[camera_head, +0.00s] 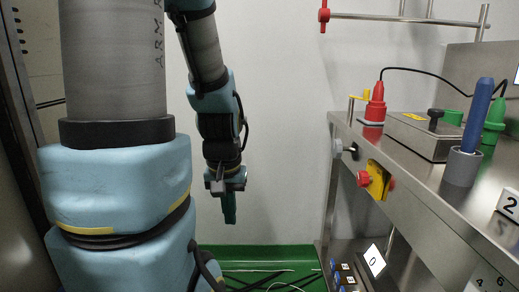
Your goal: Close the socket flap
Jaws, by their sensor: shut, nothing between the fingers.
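My gripper (229,212) hangs pointing down left of the steel bench, in front of the pale wall. Its green fingers are together, and it is apart from everything around it. I cannot clearly make out a socket flap. A grey and black knob (345,150) is on the same face, further back. Which of these, if any, belongs to the socket is unclear.
The steel bench (425,195) carries a red cone-shaped plug (376,106), a metal box (424,135), a green plug (494,120) and a blue rod in a grey holder (464,166). A button panel (346,277) stands low. Free room lies between my gripper and the bench.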

